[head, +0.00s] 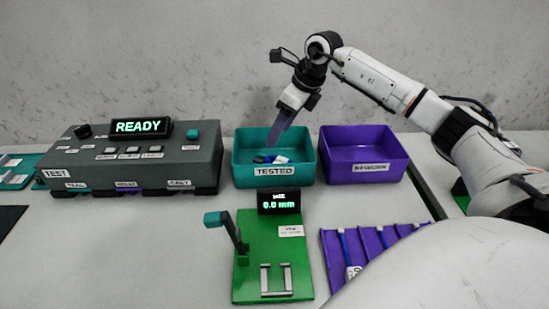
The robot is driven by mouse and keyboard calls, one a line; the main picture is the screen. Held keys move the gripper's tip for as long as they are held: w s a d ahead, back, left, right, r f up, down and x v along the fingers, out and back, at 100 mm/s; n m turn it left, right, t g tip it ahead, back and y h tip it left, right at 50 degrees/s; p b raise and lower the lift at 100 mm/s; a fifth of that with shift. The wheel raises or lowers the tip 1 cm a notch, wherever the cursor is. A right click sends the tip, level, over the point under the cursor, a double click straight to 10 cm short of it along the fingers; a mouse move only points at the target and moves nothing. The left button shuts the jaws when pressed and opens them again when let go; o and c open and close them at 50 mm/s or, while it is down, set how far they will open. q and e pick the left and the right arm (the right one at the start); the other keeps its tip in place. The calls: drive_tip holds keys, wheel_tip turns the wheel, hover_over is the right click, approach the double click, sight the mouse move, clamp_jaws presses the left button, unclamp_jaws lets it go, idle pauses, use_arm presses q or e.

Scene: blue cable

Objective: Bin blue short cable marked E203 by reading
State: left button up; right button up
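My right gripper (281,127) points down over the teal bin labelled TESTED (243,172). Its fingers are seen edge-on, so I cannot tell whether they are apart. A small blue piece (262,159) and a white piece (281,159) lie in that bin, beneath the fingertips. Blue cables (345,245) lie in a purple slotted rack (365,246) at the lower right, partly hidden by my arm. No E203 marking is readable. A grey tester (130,160) shows READY. A green gauge board (270,250) has a display (279,202) reading 0.0 mm. My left gripper is out of view.
A purple bin (363,157) stands right of the teal one and looks empty; its label is hard to read. The gauge's teal-topped lever (228,228) sticks up. Teal plates (18,170) lie at the far left.

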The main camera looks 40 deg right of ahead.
drive_tip(key=v, duration=0.8)
